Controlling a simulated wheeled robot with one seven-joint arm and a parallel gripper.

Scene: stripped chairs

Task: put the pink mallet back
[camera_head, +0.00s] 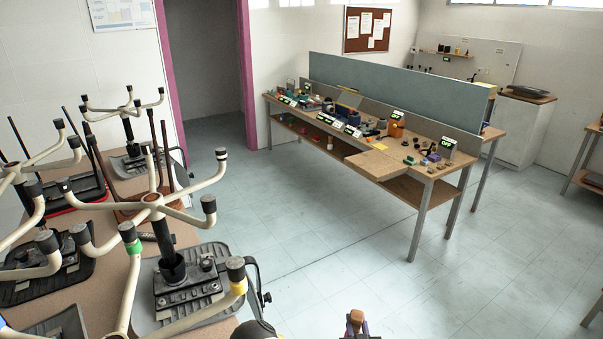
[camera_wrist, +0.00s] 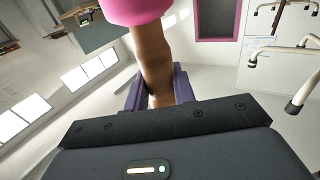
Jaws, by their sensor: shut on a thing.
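The pink mallet (camera_wrist: 152,48) is in my gripper (camera_wrist: 158,88). In the wrist view its wooden handle stands between the two purple fingers, and its pink head is at the top edge, partly cut off. In the head view my gripper (camera_head: 356,329) is at the bottom edge, right of centre, with the brown handle end showing in it. The mallet's pink head cannot be made out there. My gripper is over open floor, apart from the tables.
A table (camera_head: 190,233) with upturned chairs fills the left; their legs stick out. A long workbench (camera_head: 395,163) with small tools and a grey divider (camera_head: 385,90) stands beyond the clear floor (camera_head: 330,260). A tool panel (camera_head: 470,55) and white cabinet (camera_head: 520,125) are at the back right.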

